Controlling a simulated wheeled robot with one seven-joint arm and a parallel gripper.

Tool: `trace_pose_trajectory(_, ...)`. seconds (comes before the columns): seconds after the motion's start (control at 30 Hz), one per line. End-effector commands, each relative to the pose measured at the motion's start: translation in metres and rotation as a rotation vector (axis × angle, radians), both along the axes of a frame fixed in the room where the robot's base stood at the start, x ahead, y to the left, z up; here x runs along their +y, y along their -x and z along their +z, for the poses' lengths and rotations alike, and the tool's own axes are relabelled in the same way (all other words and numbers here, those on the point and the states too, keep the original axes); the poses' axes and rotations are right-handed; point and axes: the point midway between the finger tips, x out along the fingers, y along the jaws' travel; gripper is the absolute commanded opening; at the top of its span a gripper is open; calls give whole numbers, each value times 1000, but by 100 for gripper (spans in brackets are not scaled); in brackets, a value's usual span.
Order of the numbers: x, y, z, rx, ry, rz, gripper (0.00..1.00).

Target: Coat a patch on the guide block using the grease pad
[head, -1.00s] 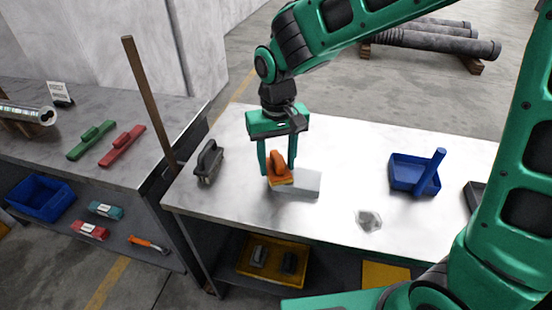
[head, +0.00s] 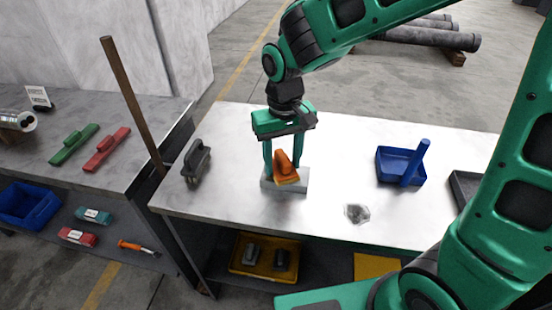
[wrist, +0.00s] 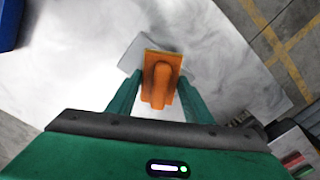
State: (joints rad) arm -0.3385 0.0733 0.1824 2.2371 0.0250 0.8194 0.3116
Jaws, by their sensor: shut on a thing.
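The grease pad (head: 284,170) is an orange block with a raised handle and a paler yellowish face at its lower edge. My gripper (head: 281,160) is shut on its handle, and the pad is tilted. The guide block (head: 298,188) is a flat light-grey block on the metal table, right under and behind the pad. In the wrist view the pad (wrist: 161,78) sits between my fingers and covers part of the guide block (wrist: 130,55). I cannot tell whether the pad touches the block. A dark smear shows beside the pad in the wrist view.
A grey-handled brush (head: 196,161) stands at the table's left end. A blue dustpan (head: 402,166) and a grey patch (head: 357,213) are to the right. A wooden pole (head: 130,100) leans at the left table edge.

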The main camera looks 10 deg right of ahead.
Motion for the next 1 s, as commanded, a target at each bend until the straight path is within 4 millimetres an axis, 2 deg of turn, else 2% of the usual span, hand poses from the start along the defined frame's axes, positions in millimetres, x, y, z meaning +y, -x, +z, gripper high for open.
trace_pose_trajectory(0.3, -23, 8, -1, 0, 0, -2, 20)
trace_pose_trajectory(0.57, -30, 11, -2, 1, 0, -1, 20)
trace_pose_trajectory(1.0, -58, 22, -4, 3, 2, -1, 20)
